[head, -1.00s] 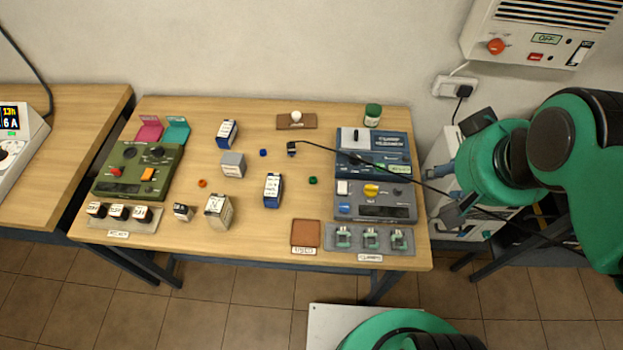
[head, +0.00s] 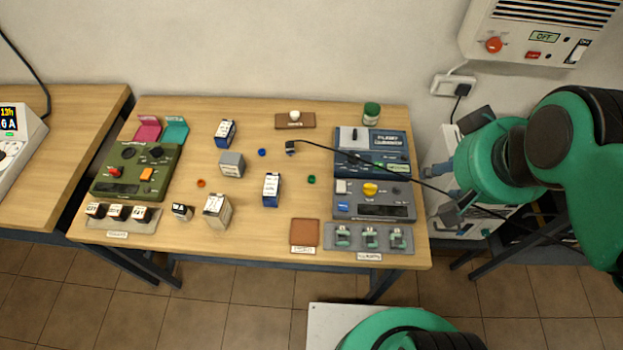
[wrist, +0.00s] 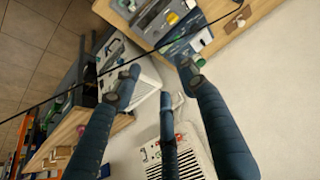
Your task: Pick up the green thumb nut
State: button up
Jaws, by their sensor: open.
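The green thumb nut (head: 311,179) is a small dark green piece lying on the wooden table in the head view, between a blue-and-white box (head: 271,190) and the grey-blue instrument (head: 373,200). My gripper (head: 441,194) is open and empty off the table's right end, well to the right of the nut. In the wrist view, my open fingers (wrist: 158,70) point past the table's edge toward the wall and white equipment. I cannot make out the nut in that view.
A black cable with a plug (head: 291,148) crosses above the instrument to the right. A brown square pad (head: 305,232) and a grey tray of clamps (head: 397,244) lie at the front. An orange nut (head: 201,183) and a blue nut (head: 262,152) lie further left.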

jog(key=w+a+f+n+g+p, duration=0.25)
jog(key=w+a, duration=0.25)
jog(key=w, duration=0.3)
jog(key=w+a+f+n+g+p, duration=0.1)
jog(key=w+a+f, duration=0.2)
jog(key=w+a, duration=0.4)
jog(key=w+a+f+n+g+p, duration=0.1)
jog(key=w+a+f, duration=0.3)
jog(key=f, duration=0.5)
jog(key=w+a+f+n+g+p, duration=0.1)
jog(key=w+a+f, duration=0.3)
jog(key=a+f, duration=0.5)
jog(key=shift+w+a+f+n, duration=0.15)
jog(key=shift+w+n, duration=0.05)
jog(key=shift+n, duration=0.55)
jog(key=shift+f+b, duration=0.65)
jog(key=shift+f, duration=3.65)
